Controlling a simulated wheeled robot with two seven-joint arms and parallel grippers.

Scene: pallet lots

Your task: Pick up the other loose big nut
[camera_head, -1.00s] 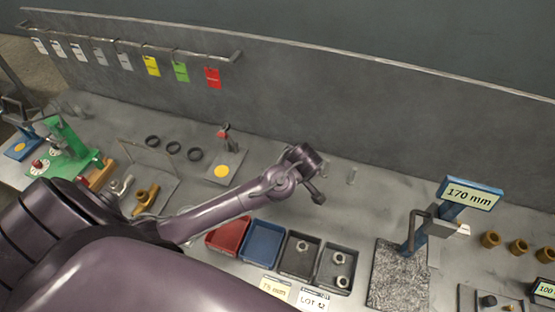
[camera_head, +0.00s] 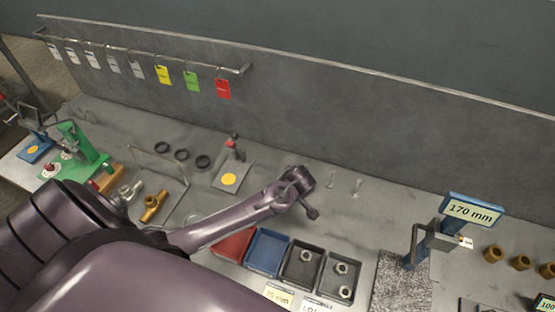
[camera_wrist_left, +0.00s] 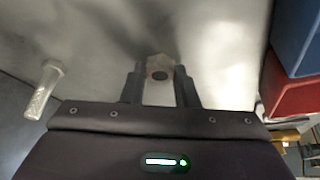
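In the left wrist view, a pale six-sided nut (camera_wrist_left: 158,66) with a dark hole shows between the fingertips of my left gripper (camera_wrist_left: 159,82). The fingers stand apart on either side of it; firm contact is not visible. In the head view my left gripper (camera_head: 311,212) points down at the table behind the bins, and the nut beneath it is hidden. Other nuts lie in the dark bins: one in the left dark bin (camera_head: 289,274) and two in the right dark bin (camera_head: 326,287). My right gripper is not in view.
A bolt (camera_wrist_left: 44,90) stands left of the gripper in the wrist view. A red bin (camera_head: 226,246) and a blue bin (camera_head: 266,250) adjoin the dark bins. A blue 170 mm gauge (camera_head: 434,241) stands right. The grey back wall (camera_head: 380,140) bounds the table.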

